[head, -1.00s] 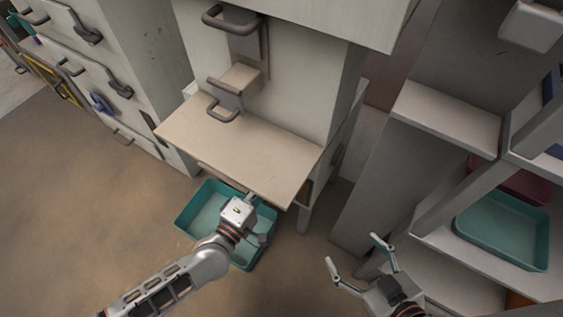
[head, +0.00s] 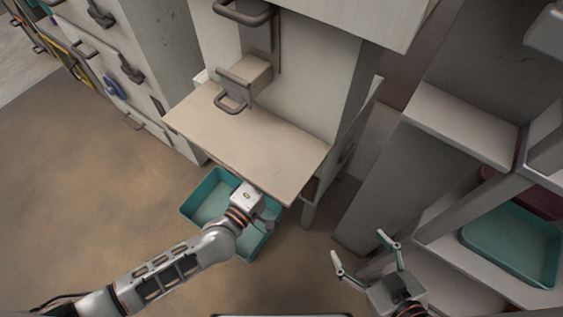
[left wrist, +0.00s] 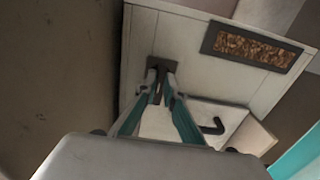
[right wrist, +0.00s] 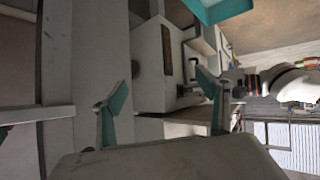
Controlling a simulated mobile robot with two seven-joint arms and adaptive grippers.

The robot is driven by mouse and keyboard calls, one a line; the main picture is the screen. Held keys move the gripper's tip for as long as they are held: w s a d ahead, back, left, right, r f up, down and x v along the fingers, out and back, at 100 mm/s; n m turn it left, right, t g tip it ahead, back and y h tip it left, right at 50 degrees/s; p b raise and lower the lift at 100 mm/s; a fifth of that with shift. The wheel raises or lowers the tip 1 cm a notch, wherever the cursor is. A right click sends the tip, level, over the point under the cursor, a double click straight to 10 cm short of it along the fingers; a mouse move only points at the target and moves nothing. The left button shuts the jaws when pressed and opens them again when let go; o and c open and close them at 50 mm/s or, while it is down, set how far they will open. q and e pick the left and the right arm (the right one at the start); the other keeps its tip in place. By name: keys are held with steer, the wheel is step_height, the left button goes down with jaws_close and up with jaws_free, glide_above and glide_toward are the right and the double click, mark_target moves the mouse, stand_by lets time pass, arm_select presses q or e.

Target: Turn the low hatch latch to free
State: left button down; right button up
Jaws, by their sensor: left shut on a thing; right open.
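The low hatch latch (left wrist: 162,66) is a small dark piece on a pale panel in the left wrist view. The teal-lined fingers of my left gripper (left wrist: 160,82) are closed on it, covering part of it. In the head view my left wrist is at the front edge of the tan shelf, above a teal tray; its fingertips and the latch are hidden under the shelf. My right gripper (head: 360,249) is open and empty, right of the shelf; its spread fingers also show in the right wrist view (right wrist: 163,86).
The tan shelf (head: 240,138) juts out above the latch. The teal tray (head: 206,202) is on the floor below. A pellet window (left wrist: 250,47) and a dark hooked handle (left wrist: 213,127) are on the pale panel. A shelving unit (head: 465,125) stands at right; floor is open at left.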

arm_select(q)
steer(key=shift+m, duration=0.3)
arm_select(e)
steer(key=shift+w+d+r, duration=0.1)
arm_select(q)
steer(key=shift+m+p, duration=2)
steer(key=shift+m, duration=6.6)
arm_select(e)
steer(key=shift+s+d+f+h, duration=0.1)
steer(key=shift+s+d+h, duration=0.15)
steer(key=shift+d, duration=0.25)
steer(key=shift+s+d+f+h, duration=0.15)
steer(key=shift+s+d, duration=0.15)
steer(key=shift+d, duration=0.2)
steer(key=shift+w+r, duration=0.15)
steer(key=shift+w, duration=0.1)
